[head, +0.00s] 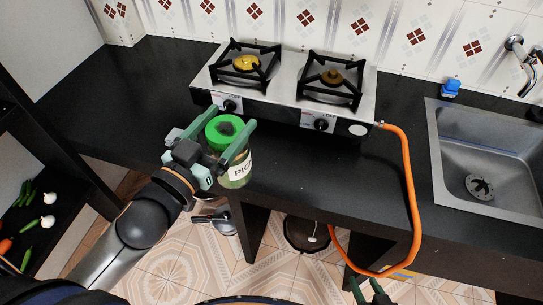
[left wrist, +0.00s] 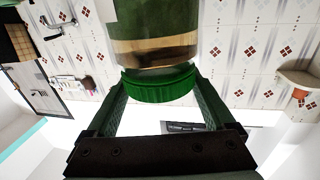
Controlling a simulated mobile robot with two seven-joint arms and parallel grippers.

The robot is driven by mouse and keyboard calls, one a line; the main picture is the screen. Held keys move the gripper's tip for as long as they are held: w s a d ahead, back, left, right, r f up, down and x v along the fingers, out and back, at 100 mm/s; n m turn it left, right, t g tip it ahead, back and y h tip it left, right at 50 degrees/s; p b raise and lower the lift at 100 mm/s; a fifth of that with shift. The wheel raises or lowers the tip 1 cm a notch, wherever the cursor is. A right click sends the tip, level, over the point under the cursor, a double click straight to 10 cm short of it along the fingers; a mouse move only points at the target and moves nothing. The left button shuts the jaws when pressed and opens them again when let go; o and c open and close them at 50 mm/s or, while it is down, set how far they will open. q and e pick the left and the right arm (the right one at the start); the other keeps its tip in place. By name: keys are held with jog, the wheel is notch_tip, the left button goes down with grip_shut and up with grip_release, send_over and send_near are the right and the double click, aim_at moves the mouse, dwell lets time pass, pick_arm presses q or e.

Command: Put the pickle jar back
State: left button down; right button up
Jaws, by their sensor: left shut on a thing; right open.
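The pickle jar (head: 238,172) has a green lid and a white label with the letters "PIC" showing. My left gripper (head: 231,138) is shut on the jar at its green lid, in front of the counter's front edge in the head view. In the left wrist view the lid (left wrist: 160,84) sits between the two fingers, with the glass body (left wrist: 155,45) beyond it. My right gripper (head: 370,291) shows only partly at the bottom edge of the head view, open and apart from the jar.
A two-burner stove (head: 285,110) stands on the black counter (head: 300,170). An orange hose (head: 408,180) loops from it down past the counter edge. A sink (head: 490,150) is at the right. A dark shelf (head: 62,215) with vegetables is at the left. Pans show below the counter.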

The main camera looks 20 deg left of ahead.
aim_at(231, 117)
pick_arm(q)
jog(key=shift+w+f+b, duration=0.2)
jog(key=shift+w+b, duration=0.1)
jog(key=shift+b, duration=0.1)
jog(key=shift+w+a+f+b, duration=0.1)
jog(key=shift+w+f+b, duration=0.15)
jog(key=shift+w, duration=0.4)
jog(key=shift+w+a+f+b, duration=0.15)
jog(key=shift+w+b, duration=0.15)
jog(key=shift+w, duration=0.3)
jog(key=w+f+b, duration=0.1)
jog(key=w+f, duration=0.9)
jog(key=f, duration=0.1)
jog(key=shift+w+a+f, duration=0.25)
jog(key=shift+w+f, duration=0.05)
jog(key=shift+w, duration=0.1)
jog(key=shift+f, duration=0.1)
jog(key=shift+c, duration=0.9)
grip_release()
jog(key=shift+f+b, duration=0.25)
jog(key=shift+b, duration=0.1)
jog(key=shift+o, duration=0.9)
jog(key=shift+r, duration=0.1)
